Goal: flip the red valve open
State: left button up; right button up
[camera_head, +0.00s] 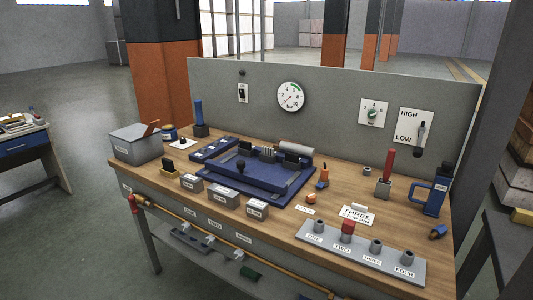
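A small red part (133,205), which looks like a valve handle, sits at the left end of the orange pipe (180,217) along the bench's front. It is too small to tell its exact position. A red upright handle (390,164) stands in a grey block (383,188) on the right of the bench top. A red cap (347,227) sits on the post marked TWO of a grey plate (375,254). I cannot tell for sure which red part is the valve. Neither of my grippers is in view.
The wooden bench (335,190) carries a blue fixture (260,175), a grey box (135,143), labelled grey blocks (224,195) and a blue clamp-like tool (434,197). A grey back panel (335,110) holds a gauge (290,96), a dial and a HIGH/LOW lever (420,135).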

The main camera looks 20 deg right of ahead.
aim_at(131, 198)
jog(key=i+j+z, duration=0.4)
jog(key=i+j, duration=1.2)
